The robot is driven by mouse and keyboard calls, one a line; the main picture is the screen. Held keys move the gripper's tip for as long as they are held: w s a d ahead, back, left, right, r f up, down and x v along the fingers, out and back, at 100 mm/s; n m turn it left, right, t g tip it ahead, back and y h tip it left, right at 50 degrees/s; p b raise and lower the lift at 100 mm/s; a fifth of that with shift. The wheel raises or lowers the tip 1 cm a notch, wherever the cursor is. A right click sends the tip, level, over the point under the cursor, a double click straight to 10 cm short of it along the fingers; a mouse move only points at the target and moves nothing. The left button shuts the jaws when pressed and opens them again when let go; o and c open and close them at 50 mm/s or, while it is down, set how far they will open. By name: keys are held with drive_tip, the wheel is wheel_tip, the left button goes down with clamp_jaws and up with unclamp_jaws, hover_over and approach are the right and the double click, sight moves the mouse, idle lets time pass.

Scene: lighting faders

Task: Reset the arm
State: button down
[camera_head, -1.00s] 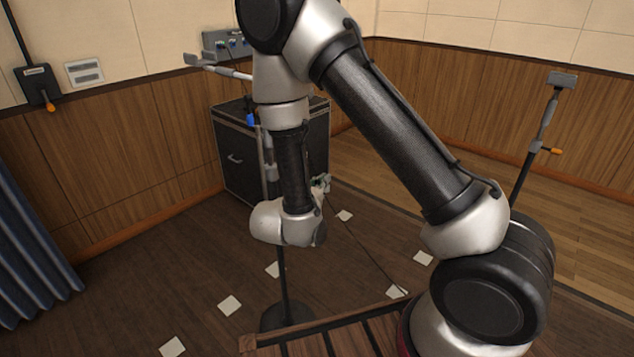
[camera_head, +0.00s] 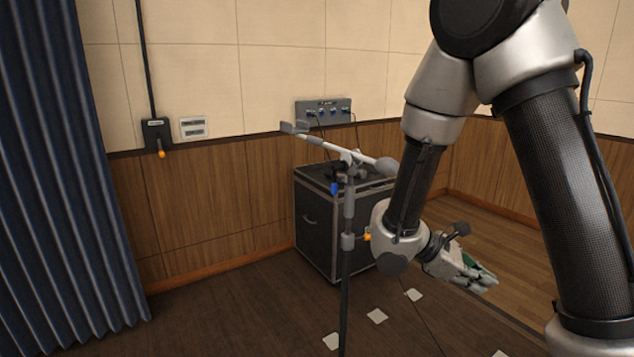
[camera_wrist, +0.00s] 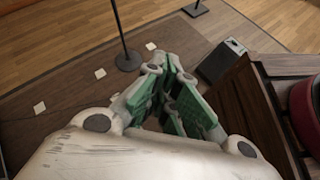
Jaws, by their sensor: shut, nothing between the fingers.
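My gripper (camera_head: 474,276) hangs in the air at the lower right of the head view, past the end of my bent arm. Its grey and green fingers point down and to the right, and it holds nothing. In the wrist view the gripper (camera_wrist: 172,72) is shut, with bare floor beyond its fingertips. It touches nothing that I can see. My upper arm fills the right side of the head view, and its base is out of that frame.
A microphone stand (camera_head: 348,215) rises left of my arm, before a black flight case (camera_head: 318,228). A blue curtain (camera_head: 60,170) hangs at left. A wall box with an orange-tipped lever (camera_head: 156,134) is on the panelled wall. White squares (camera_head: 377,316) lie on the floor.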

drive_tip(key=s+r+m+t+y, duration=0.3)
drive_tip(key=s+r+m+y, duration=0.2)
drive_tip(key=s+r+m, duration=0.1)
drive_tip(key=s+d+r+m+t+y, duration=0.1)
drive_tip(key=s+r+m+t+y, duration=0.1)
drive_tip(key=s+r+m+y, duration=0.4)
wheel_tip(320, 180, up, 6)
drive_tip(key=shift+s+d+f+m+t+y, duration=0.2)
drive_tip(key=shift+s+d+m+t+y, duration=0.15)
drive_tip(key=shift+m, duration=0.65)
